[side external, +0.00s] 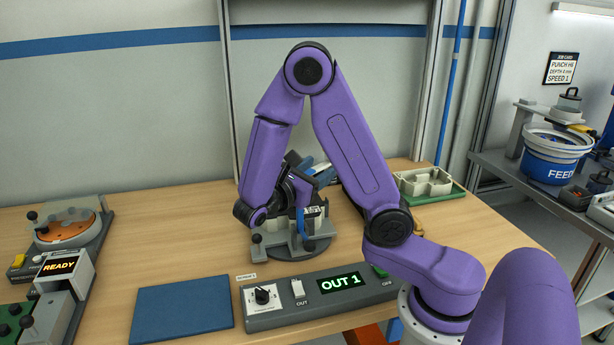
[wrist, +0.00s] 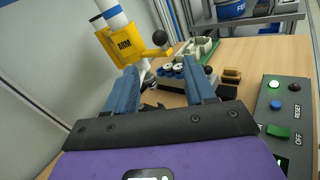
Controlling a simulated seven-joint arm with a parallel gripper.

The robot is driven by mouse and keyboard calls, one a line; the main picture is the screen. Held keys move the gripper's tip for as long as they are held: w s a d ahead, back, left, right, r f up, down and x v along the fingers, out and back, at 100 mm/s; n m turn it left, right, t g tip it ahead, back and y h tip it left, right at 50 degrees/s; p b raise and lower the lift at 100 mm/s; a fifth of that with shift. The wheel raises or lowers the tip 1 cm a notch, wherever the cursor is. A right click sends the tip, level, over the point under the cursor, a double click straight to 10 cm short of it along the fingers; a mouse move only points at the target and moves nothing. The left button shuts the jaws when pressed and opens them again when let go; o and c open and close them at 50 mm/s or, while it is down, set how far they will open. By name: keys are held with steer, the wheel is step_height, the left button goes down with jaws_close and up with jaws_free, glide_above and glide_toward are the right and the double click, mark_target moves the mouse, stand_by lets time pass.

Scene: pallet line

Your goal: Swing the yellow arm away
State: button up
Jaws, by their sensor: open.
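The yellow arm (wrist: 122,41), marked ARM, sits on a white post at the upper left of the wrist view. A dark ball knob (wrist: 160,37) sticks out from its right side. My gripper (wrist: 160,72) has its two blue fingers apart, with nothing clearly held between them. The yellow arm and knob appear beyond the fingertips, and I see no contact. In the side view my gripper (side external: 318,170) is partly behind my purple links, low over the bench. The yellow arm cannot be made out there; my links cover that area.
A control panel (side external: 320,312) reading OUT 1 lies at the bench front, beside a blue mat (side external: 182,308). A grey fixture (side external: 285,248) stands below my wrist. A green tray (side external: 455,196) with a pale part is at the right. The wall closes the back.

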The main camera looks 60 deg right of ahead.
steer(key=shift+w+a, duration=0.2)
steer(key=shift+a, duration=1.35)
steer(key=c, duration=0.5)
steer(key=shift+w+d+f+m, duration=0.1)
steer(key=shift+w+m, duration=0.15)
steer(key=shift+m, duration=0.35)
jaws_close()
steer(key=w+d+r+m+y, duration=0.4)
steer(key=w+d+m+y, duration=0.25)
steer(key=m, duration=0.75)
steer(key=w+d+r+m+y, duration=0.3)
steer(key=w+d+m+y, duration=0.4)
steer(key=m, duration=0.6)
steer(key=s+d+f+h, duration=0.2)
steer(key=s+d+f, duration=0.3)
steer(key=d+f, duration=0.1)
steer(key=shift+d+f+g, duration=0.2)
steer(key=shift+f+g, duration=0.1)
steer(key=shift+f, duration=0.5)
